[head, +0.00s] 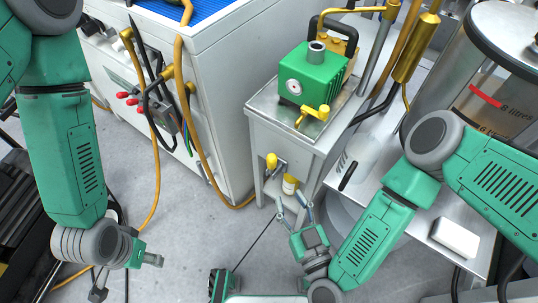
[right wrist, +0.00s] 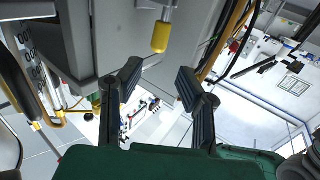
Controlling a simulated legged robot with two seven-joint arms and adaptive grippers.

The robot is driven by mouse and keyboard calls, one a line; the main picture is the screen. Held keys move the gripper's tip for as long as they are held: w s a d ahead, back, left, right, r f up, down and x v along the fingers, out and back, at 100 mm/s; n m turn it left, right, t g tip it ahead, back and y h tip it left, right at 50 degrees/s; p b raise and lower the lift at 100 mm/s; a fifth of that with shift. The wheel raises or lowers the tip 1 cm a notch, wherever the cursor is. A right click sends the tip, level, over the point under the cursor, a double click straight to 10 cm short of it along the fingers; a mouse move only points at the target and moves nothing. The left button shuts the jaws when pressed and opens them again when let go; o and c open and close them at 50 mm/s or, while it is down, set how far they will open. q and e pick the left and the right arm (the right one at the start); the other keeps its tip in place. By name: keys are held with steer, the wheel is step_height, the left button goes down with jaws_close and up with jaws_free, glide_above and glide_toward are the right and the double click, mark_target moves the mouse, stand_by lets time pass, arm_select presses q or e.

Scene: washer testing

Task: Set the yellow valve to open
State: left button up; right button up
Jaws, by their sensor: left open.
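A yellow-handled valve (head: 271,160) sits on the front of the small metal stand, below its top. A yellow handle (right wrist: 160,37) shows in the right wrist view, above and beyond the fingertips. My right gripper (head: 294,203) is open and empty, a little below and right of the valve, and apart from it. Its two fingers stand wide apart in the right wrist view (right wrist: 160,84). Another yellow valve handle (head: 313,115) is on the green pump (head: 311,75) on top of the stand. My left gripper (head: 151,260) is low at the left, far from the valves; its fingers are small in view.
A white cabinet (head: 222,100) with hoses and red-tipped plugs (head: 125,97) stands left of the stand (head: 290,128). A steel tank (head: 500,60) and metal bench (head: 455,215) bound the right. Grey floor is open in the centre left.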

mark_target(273, 165)
steer(key=b+x, duration=0.4)
steer(key=x, duration=0.7)
steer(key=shift+a+f, duration=0.1)
steer(key=shift+w+b, duration=0.35)
steer(key=shift+w, duration=0.15)
steer(key=shift+a, duration=0.1)
jaws_close()
